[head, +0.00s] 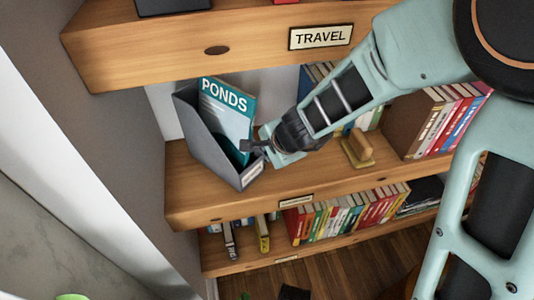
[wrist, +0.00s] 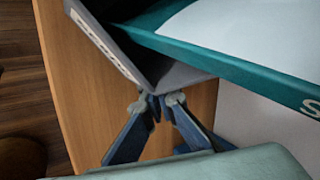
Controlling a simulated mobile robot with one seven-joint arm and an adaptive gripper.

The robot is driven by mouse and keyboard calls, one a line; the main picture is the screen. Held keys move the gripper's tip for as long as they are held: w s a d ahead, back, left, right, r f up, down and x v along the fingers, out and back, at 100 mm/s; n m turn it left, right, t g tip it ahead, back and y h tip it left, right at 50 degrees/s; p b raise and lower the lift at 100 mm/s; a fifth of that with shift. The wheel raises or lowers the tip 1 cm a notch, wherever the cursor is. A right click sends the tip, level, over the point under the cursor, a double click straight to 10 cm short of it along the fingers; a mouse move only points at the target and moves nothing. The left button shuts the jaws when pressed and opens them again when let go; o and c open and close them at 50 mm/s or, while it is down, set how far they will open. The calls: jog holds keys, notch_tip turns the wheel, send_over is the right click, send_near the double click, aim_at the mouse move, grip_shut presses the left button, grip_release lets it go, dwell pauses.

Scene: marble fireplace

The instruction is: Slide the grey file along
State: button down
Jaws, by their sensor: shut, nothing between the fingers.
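The grey file (head: 208,142) stands at the left end of the middle shelf, with a teal book titled PONDS (head: 226,108) in it. In the wrist view the file (wrist: 130,55) shows its label edge and grey side, and the teal book (wrist: 225,66) leans out of it. My gripper (head: 256,147) is at the right side of the file. In the wrist view my shut fingertips (wrist: 158,98) are right at the file's lower grey side and hold nothing. Whether they touch it I cannot tell.
The wooden shelf (head: 200,195) has bare room in front of the file and at its left. A wooden object on a yellowish base (head: 357,148) stands to the right, with a row of books (head: 448,122) beyond. The TRAVEL shelf (head: 150,52) overhangs above. More books (head: 345,210) stand below.

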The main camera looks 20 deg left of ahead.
aim_at(251, 158)
jog(key=shift+s+a, duration=0.4)
jog(key=shift+a, duration=0.2)
jog(key=shift+s+a, duration=0.4)
jog(key=shift+a, duration=0.2)
jog(key=shift+s+a, duration=0.15)
jog(key=shift+a, duration=0.1)
jog(key=shift+d, duration=0.1)
jog(key=shift+w+d, duration=0.5)
jog(key=shift+d, duration=0.2)
jog(key=shift+w+d, duration=0.5)
jog(key=shift+d, duration=0.2)
jog(key=shift+s, duration=0.1)
